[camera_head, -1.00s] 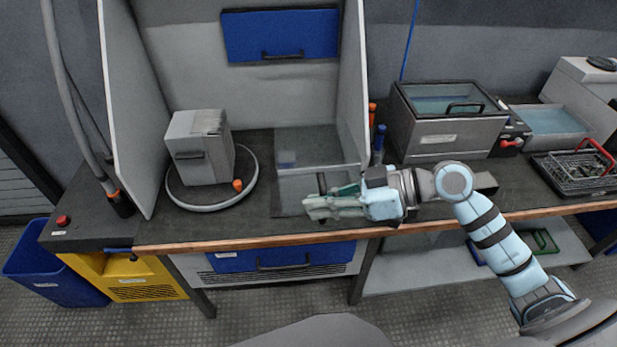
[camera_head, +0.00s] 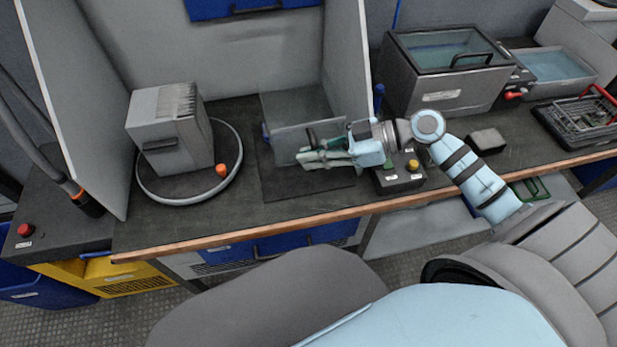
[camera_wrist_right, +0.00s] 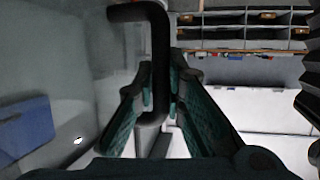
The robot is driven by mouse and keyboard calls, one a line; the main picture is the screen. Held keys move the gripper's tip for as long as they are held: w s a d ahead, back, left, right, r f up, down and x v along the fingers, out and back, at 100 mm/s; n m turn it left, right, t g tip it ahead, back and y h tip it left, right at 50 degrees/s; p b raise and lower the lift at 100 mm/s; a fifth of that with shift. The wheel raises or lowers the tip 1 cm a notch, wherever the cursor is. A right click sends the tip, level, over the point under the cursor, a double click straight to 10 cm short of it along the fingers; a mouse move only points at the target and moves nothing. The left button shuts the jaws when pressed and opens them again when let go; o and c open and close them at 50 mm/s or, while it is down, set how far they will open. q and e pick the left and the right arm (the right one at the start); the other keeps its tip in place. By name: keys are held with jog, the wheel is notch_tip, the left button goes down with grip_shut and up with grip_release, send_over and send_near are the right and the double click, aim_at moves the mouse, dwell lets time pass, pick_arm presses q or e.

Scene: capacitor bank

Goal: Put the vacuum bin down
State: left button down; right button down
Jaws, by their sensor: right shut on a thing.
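The vacuum bin, a see-through grey box (camera_head: 291,107), is near the middle of the bench in the head view, at the dark square mat (camera_head: 305,188). My right gripper (camera_head: 312,157) comes in from the right at the bin's front. In the right wrist view my right gripper (camera_wrist_right: 152,100) is shut on the bin's dark bent handle (camera_wrist_right: 158,50). The fingers cover part of the handle. I cannot tell whether the bin's underside touches the surface. My left gripper is out of view.
A grey box (camera_head: 170,135) stands on a round tray (camera_head: 228,138) with an orange knob to the left. A button box (camera_head: 398,176) sits right of the mat. A lidded water bath (camera_head: 445,85) and wire basket (camera_head: 585,122) stand further right. Upright side panels flank the work area.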

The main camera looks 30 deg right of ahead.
jog(key=f+b, duration=0.3)
jog(key=f, duration=0.8)
jog(key=shift+w, duration=0.2)
jog(key=c, duration=1.7)
grip_release()
jog(key=shift+o, duration=0.2)
